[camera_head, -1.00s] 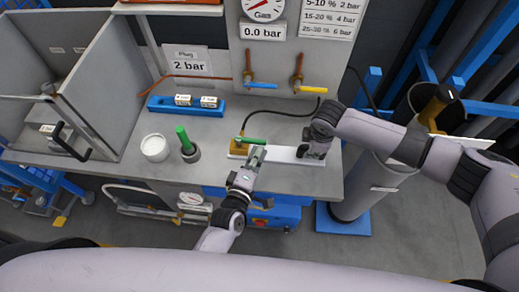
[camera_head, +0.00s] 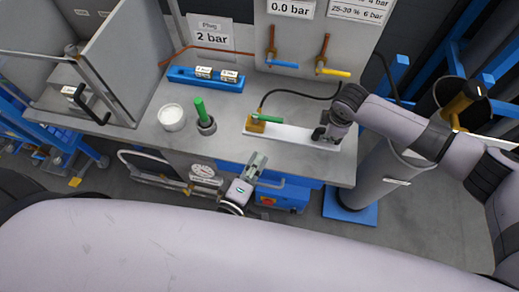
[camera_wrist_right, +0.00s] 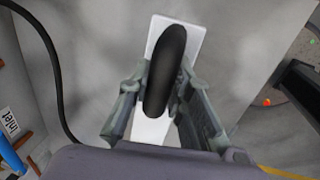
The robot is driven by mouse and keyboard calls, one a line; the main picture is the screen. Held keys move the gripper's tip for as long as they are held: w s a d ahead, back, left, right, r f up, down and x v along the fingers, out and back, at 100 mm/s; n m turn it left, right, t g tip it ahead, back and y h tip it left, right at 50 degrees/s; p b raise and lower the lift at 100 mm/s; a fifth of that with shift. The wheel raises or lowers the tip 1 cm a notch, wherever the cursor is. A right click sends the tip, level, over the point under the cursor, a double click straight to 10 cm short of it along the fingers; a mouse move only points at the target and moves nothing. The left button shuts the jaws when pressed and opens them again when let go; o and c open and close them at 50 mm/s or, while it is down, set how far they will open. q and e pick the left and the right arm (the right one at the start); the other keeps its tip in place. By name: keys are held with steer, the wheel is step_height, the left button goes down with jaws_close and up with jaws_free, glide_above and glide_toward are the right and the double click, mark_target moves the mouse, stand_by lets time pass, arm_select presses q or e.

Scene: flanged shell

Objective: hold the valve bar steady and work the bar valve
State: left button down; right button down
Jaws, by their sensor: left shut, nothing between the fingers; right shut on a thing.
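The valve bar (camera_head: 294,133) is a white strip lying on the grey bench. At its left end sits a brass valve (camera_head: 256,126) with a green lever (camera_head: 267,119) pointing right, roughly along the bar. My right gripper (camera_head: 322,135) is at the bar's right end. In the right wrist view its fingers are closed around an upright black grip (camera_wrist_right: 166,70) standing on the white bar (camera_wrist_right: 150,128). My left gripper (camera_head: 258,156) is shut and empty, in front of the bench edge below the valve, apart from the lever.
A white pot (camera_head: 172,118) and a green-handled tool in a dark cup (camera_head: 205,122) stand left of the bar. A blue rack (camera_head: 206,78) lies behind them. A black hose (camera_head: 300,88) runs behind the bar from the valve. Blue (camera_head: 284,64) and yellow (camera_head: 332,71) wall taps are above.

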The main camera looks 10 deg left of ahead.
steer(key=c, duration=1.4)
jaws_free()
steer(key=shift+o, duration=0.2)
